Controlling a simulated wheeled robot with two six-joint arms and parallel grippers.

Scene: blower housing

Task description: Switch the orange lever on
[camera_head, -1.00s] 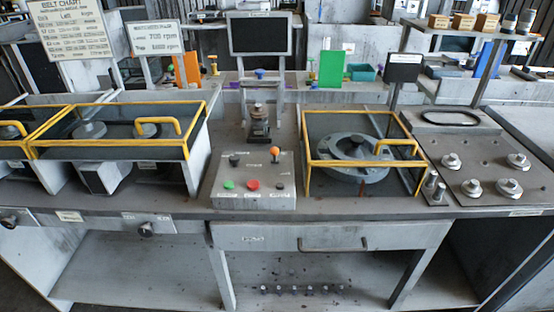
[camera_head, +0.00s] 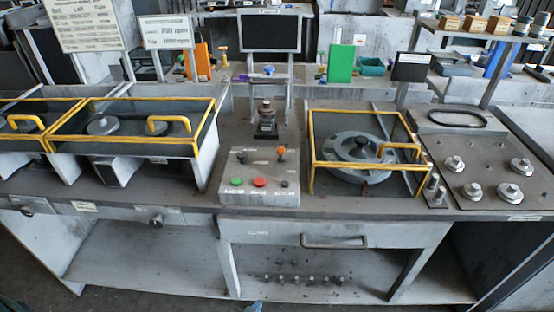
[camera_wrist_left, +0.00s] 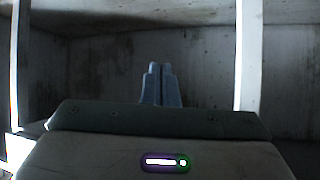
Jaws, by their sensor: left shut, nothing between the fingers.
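The orange lever (camera_head: 281,150) is a round orange knob on a short stem, at the back right of the grey control box (camera_head: 257,197). The box also carries a green button (camera_head: 237,181), a red button (camera_head: 259,182) and small dark controls. I cannot tell which way the lever is set. Only the tip of my left gripper (camera_head: 254,307) shows at the bottom edge of the head view, well below and apart from the box. The left wrist view shows its two fingers (camera_wrist_left: 160,84) shut together and empty. My right gripper is not in view.
Yellow-framed guards stand left (camera_head: 135,142) and right (camera_head: 365,190) of the box. A small dark post device (camera_head: 266,120) and a monitor (camera_head: 270,33) are behind it. Below the bench are a drawer (camera_head: 335,238) and an open shelf.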

